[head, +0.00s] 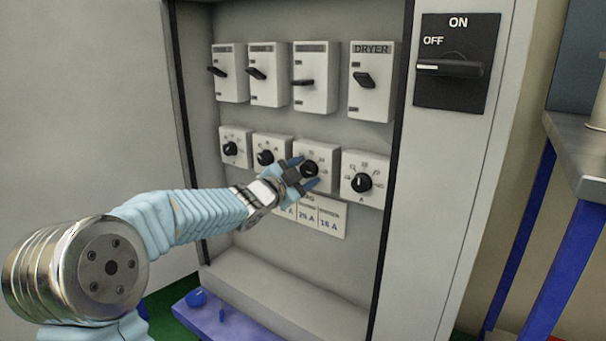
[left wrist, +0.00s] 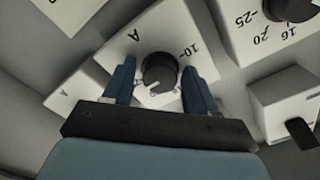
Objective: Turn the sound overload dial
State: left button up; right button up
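A row of overload dials, white boxes with black round knobs, sits in the open cabinet: the first dial (head: 231,148), the second dial (head: 265,157), the third dial (head: 310,169) and the fourth dial (head: 362,184). No readable label names the sound dial. My left gripper (head: 304,172) is at the third dial, with its blue fingers on either side of the knob. In the left wrist view, the open gripper (left wrist: 158,70) straddles the dial's black knob (left wrist: 160,72), with a gap at each finger. Its scale shows "A" and "10". My right gripper is not in view.
Several switches with black levers hang above the dials, including the DRYER switch (head: 372,80). A large ON/OFF switch (head: 456,62) is on the cabinet's right frame. A label plate (head: 322,216) sits below the dials. A table (head: 580,150) stands at the right.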

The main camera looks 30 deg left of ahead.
pick_arm(q)
jog(key=shift+o, duration=0.4)
jog(key=shift+s, duration=0.4)
jog(key=s+a+p, duration=0.1)
jog(key=s, duration=1.2)
